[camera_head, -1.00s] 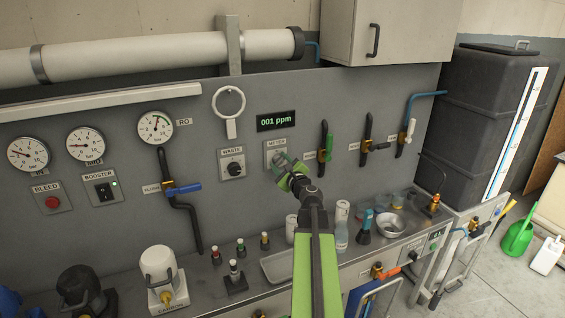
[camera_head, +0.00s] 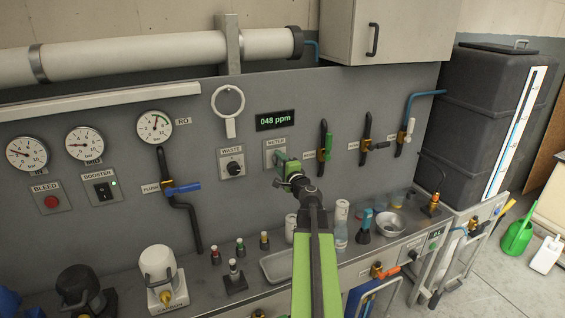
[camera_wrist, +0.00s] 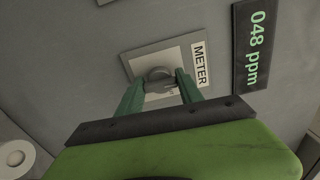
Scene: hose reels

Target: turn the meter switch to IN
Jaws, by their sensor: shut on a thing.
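The meter switch is a dark rotary knob (camera_wrist: 158,76) on a light square plate (camera_wrist: 136,64) labelled METER. In the wrist view my gripper (camera_wrist: 160,84) has its two green fingers on either side of the knob, shut on it. In the head view my gripper (camera_head: 281,160) is at the METER plate (camera_head: 269,150) and hides most of it and the knob. The position marks on the plate are mostly covered, so I cannot read the knob's setting. The display (camera_head: 275,120) above the switch reads 048 ppm; it also shows in the wrist view (camera_wrist: 257,45).
The WASTE switch (camera_head: 234,168) is just left of the METER plate. Valves with a green handle (camera_head: 325,148) and others stand to the right. Below, the bench holds a tray (camera_head: 277,266), bottles and a metal bowl (camera_head: 390,223).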

